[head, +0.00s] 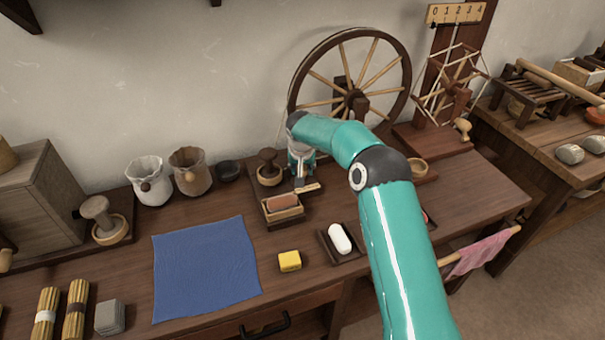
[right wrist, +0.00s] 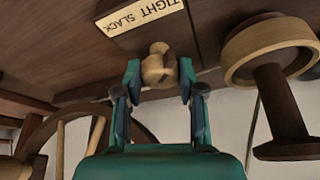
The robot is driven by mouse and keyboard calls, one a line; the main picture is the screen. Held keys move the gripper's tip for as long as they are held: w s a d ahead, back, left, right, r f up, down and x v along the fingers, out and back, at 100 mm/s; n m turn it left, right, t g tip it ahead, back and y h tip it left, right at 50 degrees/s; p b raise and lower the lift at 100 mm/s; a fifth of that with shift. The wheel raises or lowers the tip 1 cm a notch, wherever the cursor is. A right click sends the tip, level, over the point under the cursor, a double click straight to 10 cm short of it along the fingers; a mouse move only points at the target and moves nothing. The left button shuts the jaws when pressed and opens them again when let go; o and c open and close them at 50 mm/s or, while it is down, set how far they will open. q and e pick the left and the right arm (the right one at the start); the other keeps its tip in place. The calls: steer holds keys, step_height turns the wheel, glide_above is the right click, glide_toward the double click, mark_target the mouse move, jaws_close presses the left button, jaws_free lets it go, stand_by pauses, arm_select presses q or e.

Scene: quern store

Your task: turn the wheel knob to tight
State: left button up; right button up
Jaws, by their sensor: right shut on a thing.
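The wheel knob (right wrist: 158,68) is a small pale wooden knob on dark wood in the right wrist view. My right gripper (right wrist: 158,82) is shut on it, one finger on each side. A cream label (right wrist: 140,17) with the words TIGHT and SLACK lies just past the knob. A small nub on the knob faces the label; I cannot tell which word it marks. In the head view my right gripper (head: 301,182) points down at the bench, in front of the spoked wheel (head: 309,92). There the knob is hidden. My left gripper is not in view.
A wooden tray with a reddish block (head: 282,202) stands just in front of the gripper. A stamp in a round wooden dish (head: 268,170) is close on its left. A white soap-like piece (head: 340,238), a yellow block (head: 290,261) and a blue cloth (head: 206,268) lie nearer.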

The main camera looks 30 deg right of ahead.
stand_by(0.3)
steer(key=o, duration=1.1)
steer(key=v, duration=1.2)
steer(key=shift+f, duration=0.1)
